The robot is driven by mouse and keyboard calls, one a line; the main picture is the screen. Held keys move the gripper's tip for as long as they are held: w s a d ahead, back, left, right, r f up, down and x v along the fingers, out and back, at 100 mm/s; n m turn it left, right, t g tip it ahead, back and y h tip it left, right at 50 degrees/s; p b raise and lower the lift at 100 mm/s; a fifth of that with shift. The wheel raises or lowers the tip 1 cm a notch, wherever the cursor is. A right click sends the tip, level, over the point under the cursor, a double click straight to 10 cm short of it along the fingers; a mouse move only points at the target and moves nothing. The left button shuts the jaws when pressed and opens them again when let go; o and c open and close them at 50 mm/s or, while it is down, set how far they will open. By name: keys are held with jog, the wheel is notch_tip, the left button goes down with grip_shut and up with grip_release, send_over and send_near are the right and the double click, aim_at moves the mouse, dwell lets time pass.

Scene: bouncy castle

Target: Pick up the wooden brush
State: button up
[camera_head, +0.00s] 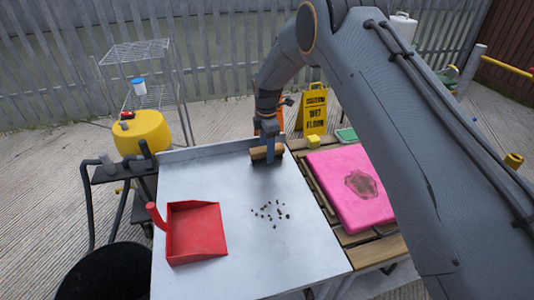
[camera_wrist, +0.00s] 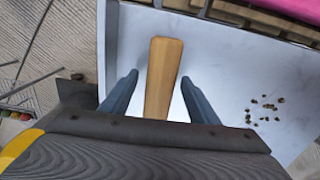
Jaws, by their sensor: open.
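The wooden brush (camera_head: 258,153) lies near the far edge of the grey metal table, with a light wooden body. In the wrist view its wooden part (camera_wrist: 163,78) runs lengthwise between my two fingers, with a gap on each side. Its near end is hidden behind my gripper's body. My gripper (camera_head: 267,152) is over the brush from above, open, one finger on either side; it also shows in the wrist view (camera_wrist: 158,95). I cannot see bristles clearly.
A red dustpan (camera_head: 196,232) lies at the table's (camera_head: 240,260) left front. Small dark debris (camera_head: 268,212) is scattered mid-table. A stained pink cushion (camera_head: 345,185) lies on the wooden pallet at right. A yellow wet-floor sign (camera_head: 314,110) stands behind. The table's front right is clear.

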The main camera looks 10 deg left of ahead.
jog(key=shift+c, duration=0.5)
jog(key=c, duration=1)
jog(key=shift+o, duration=0.2)
jog(key=shift+r, duration=0.1)
